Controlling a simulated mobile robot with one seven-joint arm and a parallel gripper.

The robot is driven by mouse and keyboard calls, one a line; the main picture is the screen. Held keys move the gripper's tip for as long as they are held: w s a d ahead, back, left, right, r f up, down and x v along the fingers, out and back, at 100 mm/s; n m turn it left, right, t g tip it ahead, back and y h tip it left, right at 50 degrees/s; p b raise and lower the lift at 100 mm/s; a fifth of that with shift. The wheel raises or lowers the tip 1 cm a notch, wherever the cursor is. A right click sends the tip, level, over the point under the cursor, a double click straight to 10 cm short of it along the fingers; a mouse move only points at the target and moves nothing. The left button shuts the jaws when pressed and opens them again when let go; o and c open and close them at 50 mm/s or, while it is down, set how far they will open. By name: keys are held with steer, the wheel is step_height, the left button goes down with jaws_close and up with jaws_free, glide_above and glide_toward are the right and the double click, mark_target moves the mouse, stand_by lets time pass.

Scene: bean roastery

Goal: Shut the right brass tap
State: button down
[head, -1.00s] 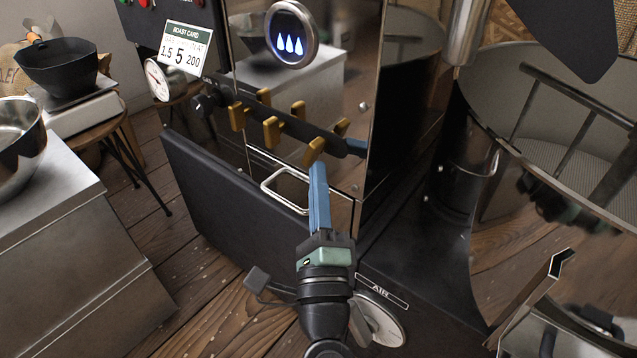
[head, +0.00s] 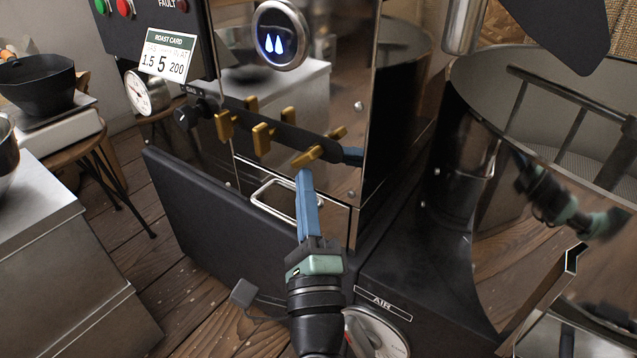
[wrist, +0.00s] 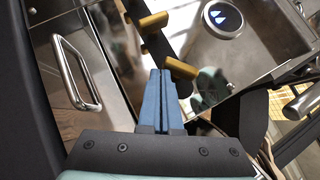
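The right brass tap (head: 307,156) is on the dark gas bar (head: 290,138) low on the roaster front. Its handle lies slantwise, nearly along the bar. The middle tap (head: 262,140) and left tap (head: 225,125) have upright handles. My gripper (head: 303,172) is shut, its blue fingers together and nothing seen between them. Its tips are just below the right tap; touching or not, I cannot tell. In the wrist view the right tap (wrist: 182,68) is just right of my fingertips (wrist: 160,72). The round display (head: 279,35) shows two flames.
A metal pull handle (head: 287,200) sits left of my fingers. The dark AIR housing (head: 385,280) and the round cooling drum (head: 540,110) stand to the right. The shiny panel mirrors the taps. A steel-topped bench (head: 45,200) is at left.

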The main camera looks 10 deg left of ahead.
steer(key=shift+w+a, duration=0.2)
steer(key=shift+a, duration=0.3)
steer(key=shift+w+a, duration=0.15)
steer(key=shift+a, duration=0.35)
steer(key=shift+f, duration=0.15)
stand_by(0.9)
